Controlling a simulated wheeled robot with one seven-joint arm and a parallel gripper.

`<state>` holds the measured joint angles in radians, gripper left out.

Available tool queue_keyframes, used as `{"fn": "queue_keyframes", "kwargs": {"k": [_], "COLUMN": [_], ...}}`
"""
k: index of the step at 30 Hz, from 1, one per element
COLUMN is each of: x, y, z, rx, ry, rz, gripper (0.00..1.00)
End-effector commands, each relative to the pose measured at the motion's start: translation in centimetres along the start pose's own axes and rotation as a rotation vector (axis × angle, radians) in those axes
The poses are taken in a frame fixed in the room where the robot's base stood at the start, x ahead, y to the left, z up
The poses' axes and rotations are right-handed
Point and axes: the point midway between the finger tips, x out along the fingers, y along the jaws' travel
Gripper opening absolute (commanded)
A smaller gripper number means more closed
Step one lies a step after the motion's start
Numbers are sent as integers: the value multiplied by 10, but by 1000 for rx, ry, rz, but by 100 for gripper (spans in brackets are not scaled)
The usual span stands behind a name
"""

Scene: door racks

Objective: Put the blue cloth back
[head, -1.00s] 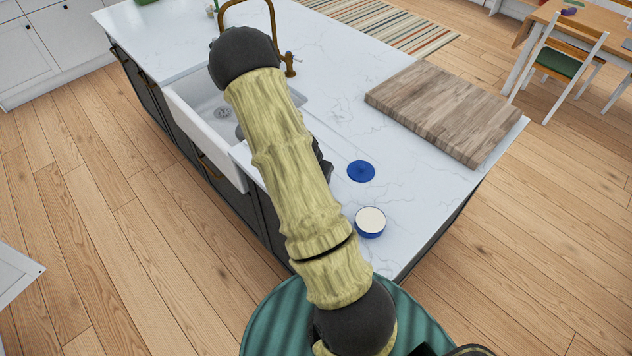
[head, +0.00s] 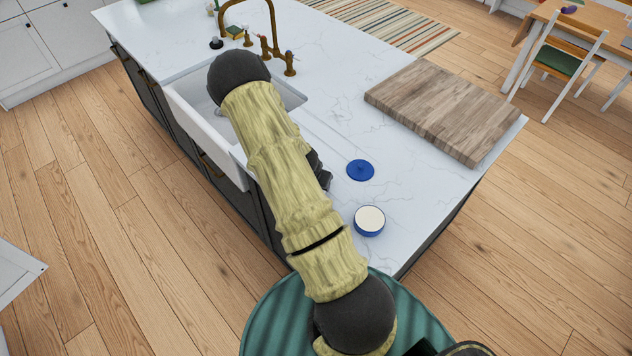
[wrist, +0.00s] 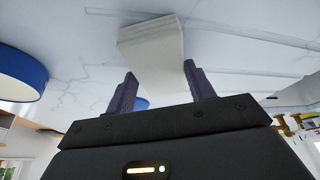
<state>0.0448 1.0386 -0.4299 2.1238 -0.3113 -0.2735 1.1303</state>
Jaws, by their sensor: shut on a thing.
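My gripper (wrist: 161,88) is shut on a cream-coloured, flat-sided thing (wrist: 152,50) in the wrist view; I cannot tell what it is. A small blue patch (wrist: 142,103) shows behind the fingers. I see no thing that is clearly a blue cloth. In the head view, my arm mostly hides the gripper, and the held thing does not show. A flat blue disc with a knob (head: 360,170) lies on the counter, right of my arm. Nearer is a round blue container with a white top (head: 369,220); a large blue round thing also shows in the wrist view (wrist: 20,78).
The white island counter (head: 425,185) has a sink (head: 205,125) with a brass tap (head: 272,30) on the left. A wooden board (head: 445,108) lies at the right. A table and chair (head: 560,62) stand beyond on the wooden floor.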

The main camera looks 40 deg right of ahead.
Motion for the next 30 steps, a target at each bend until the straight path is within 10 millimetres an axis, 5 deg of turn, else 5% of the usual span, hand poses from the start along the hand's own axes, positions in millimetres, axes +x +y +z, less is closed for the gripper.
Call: {"fn": "queue_keyframes", "kwargs": {"k": [4,17,30], "x": [0,-5,-54], "y": [0,-1,-1], "z": [0,-1,0], "rx": [0,0,1], "ry": [0,1,2], "rz": [0,-2,-4], "gripper": [76,76,76]}}
